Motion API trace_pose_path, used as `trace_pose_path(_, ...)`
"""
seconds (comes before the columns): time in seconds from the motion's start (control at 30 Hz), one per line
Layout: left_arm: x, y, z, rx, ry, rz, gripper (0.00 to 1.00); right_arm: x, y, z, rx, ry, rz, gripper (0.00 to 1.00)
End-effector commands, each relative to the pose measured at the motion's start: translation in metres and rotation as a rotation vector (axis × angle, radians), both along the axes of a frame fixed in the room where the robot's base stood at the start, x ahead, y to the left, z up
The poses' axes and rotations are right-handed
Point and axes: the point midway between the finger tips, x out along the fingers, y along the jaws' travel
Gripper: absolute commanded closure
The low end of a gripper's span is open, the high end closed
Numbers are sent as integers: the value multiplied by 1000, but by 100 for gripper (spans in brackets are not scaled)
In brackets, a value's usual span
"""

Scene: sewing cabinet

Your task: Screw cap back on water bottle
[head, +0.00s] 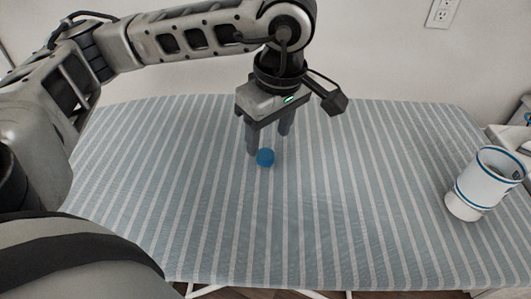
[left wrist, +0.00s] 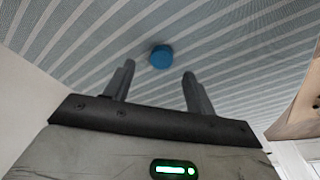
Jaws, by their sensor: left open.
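A small round blue cap (head: 265,157) lies on the striped cloth of the board, near its middle. It also shows in the left wrist view (left wrist: 162,56), beyond the fingertips and between their lines. My right gripper is not in view.
The board (head: 335,215) has a grey-blue cloth with white stripes and is otherwise clear. A wall with a power outlet (head: 442,13) is behind it. A pale surface (head: 508,137) adjoins at the right. A wooden thing (left wrist: 300,108) shows at the left wrist view's right edge.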

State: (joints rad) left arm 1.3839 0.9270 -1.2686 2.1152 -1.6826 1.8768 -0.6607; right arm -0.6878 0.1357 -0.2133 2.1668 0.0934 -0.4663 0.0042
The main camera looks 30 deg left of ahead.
Motion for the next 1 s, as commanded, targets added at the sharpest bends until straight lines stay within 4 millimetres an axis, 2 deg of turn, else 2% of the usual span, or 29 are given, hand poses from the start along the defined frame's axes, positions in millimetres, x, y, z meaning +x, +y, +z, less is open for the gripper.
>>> trace_pose_path(0.1, -3, 3, -19, 3, 5, 0, 44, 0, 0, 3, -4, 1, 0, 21)
trace_pose_path(0.23, -1, 5, -35, 1, 4, 2, 44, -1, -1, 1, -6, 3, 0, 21)
trace_pose_path(0.63, -1, 5, -40, 1, 1, 1, 44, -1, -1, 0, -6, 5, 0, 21)
trace_pose_path(0.67, -1, 5, -40, 1, 1, 1, 47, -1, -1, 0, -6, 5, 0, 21)
trace_pose_path(0.8, -1, 5, -40, 1, 1, 1, 86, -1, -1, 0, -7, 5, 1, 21)
trace_pose_path(0.83, -1, 5, -40, 1, 1, 1, 92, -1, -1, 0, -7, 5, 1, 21)
trace_pose_path(0.97, -1, 5, -40, 1, 1, 0, 92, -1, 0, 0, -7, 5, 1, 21)
trace_pose_path(1.0, -1, 5, -40, 1, 1, 0, 95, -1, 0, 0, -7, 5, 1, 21)
